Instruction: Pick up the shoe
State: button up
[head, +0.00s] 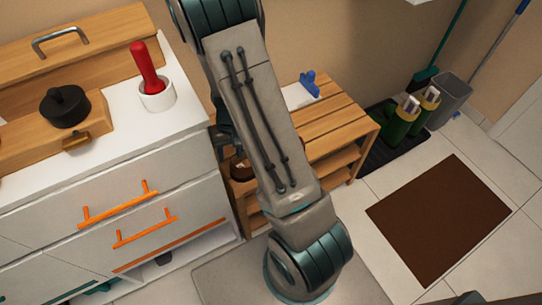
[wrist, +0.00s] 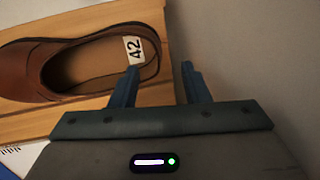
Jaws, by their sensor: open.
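The brown shoe (wrist: 80,66) lies on a wooden slatted surface in the wrist view, with its opening facing the camera and a white label reading 42 inside the heel. My gripper (wrist: 160,78) is open at the heel end. Its left finger overlaps the heel in the picture, and its right finger is apart from the shoe, in front of a plain grey surface. I cannot tell whether the left finger touches the shoe. A brown item (head: 241,170) partly shows on a lower shelf beside my arm.
The slatted wooden rack (head: 345,112) carries a white item and a blue item (head: 309,84) on top. A white drawer cabinet (head: 110,205) stands close at its left. Green boots (head: 402,122) stand on a dark tray at the right. A brown mat (head: 440,218) lies on open floor.

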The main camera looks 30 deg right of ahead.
aim_at(232, 160)
jog(key=shift+s+a+f+b, duration=0.15)
jog(key=shift+f+b, duration=0.3)
jog(key=shift+f, duration=1.1)
jog(key=shift+s+f+b, duration=0.1)
jog(key=shift+f+b, duration=0.3)
jog(key=shift+f, duration=1.1)
grip_shut()
